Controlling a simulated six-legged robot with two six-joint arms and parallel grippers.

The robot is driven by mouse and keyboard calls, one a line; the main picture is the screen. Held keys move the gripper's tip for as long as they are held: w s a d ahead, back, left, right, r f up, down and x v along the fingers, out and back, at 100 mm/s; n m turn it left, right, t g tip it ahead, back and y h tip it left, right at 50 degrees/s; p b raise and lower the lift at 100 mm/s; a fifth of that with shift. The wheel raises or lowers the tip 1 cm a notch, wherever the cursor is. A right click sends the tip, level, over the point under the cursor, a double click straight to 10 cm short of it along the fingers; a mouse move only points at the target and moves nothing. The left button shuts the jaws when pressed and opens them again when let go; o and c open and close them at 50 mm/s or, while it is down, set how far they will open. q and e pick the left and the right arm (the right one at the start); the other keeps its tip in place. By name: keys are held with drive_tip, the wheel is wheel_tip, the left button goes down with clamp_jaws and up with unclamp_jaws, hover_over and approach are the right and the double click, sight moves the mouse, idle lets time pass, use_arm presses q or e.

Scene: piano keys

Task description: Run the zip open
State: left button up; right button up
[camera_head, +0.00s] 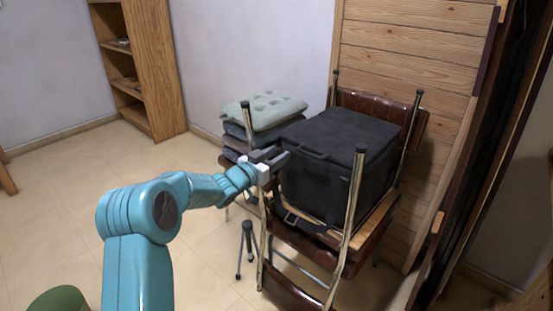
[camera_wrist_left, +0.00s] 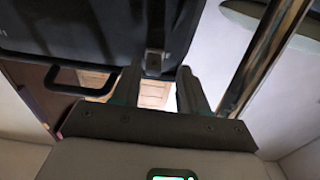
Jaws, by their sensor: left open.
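A black box-shaped fabric bag (camera_head: 325,170) with a flat lid sits on a stacked chair in the head view. Its dark side fills the upper left of the left wrist view (camera_wrist_left: 95,30). My left gripper (camera_head: 279,157) is at the bag's left side, near the upper edge. In the left wrist view, my left gripper (camera_wrist_left: 160,88) has its two fingers apart. A small dark tab (camera_wrist_left: 154,62), which looks like a zip pull, hangs on a strip at the bag's edge, just beyond and between the fingertips. I cannot tell whether the fingers touch it. My right gripper is not in view.
Brown chairs (camera_head: 285,240) with metal legs stand around and under the bag. A chair leg (camera_wrist_left: 262,60) runs close to the right of the gripper. Folded cushions (camera_head: 265,109) are stacked behind it. A black loop handle (camera_wrist_left: 80,82) hangs from the bag.

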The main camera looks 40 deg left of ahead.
use_arm(q)
drive_tip(key=s+p, duration=0.1)
drive_tip(key=s, duration=1.5)
drive_tip(key=shift+s+a+p, duration=0.2)
drive_tip(key=shift+a+p, duration=0.15)
drive_tip(key=shift+a, duration=0.05)
